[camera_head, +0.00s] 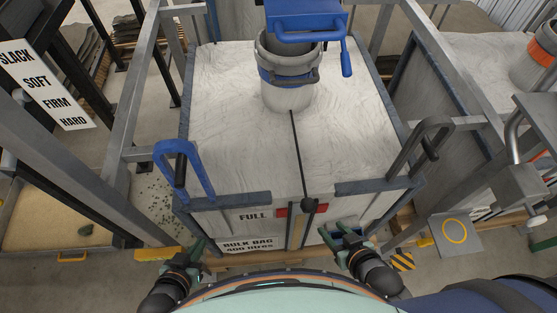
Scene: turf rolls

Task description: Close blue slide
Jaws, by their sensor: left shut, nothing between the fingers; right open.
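The blue slide (305,17) is at the top of the head view, a blue housing above the grey spout that enters the white bulk bag. A blue handle (346,62) hangs from its right side. How far the slide is open cannot be told. My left gripper (197,248) is shut and empty, low at the bag's front left. My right gripper (338,233) is open, low at the bag's front right. Both are far from the slide and its handle.
The white bulk bag (225,105) stands between grey frame posts. A blue strap loop (184,165) and a dark loop (420,145) rise at its front corners. A thin dark rod (297,150) runs down to the front, near a red tab (290,210) and FULL label.

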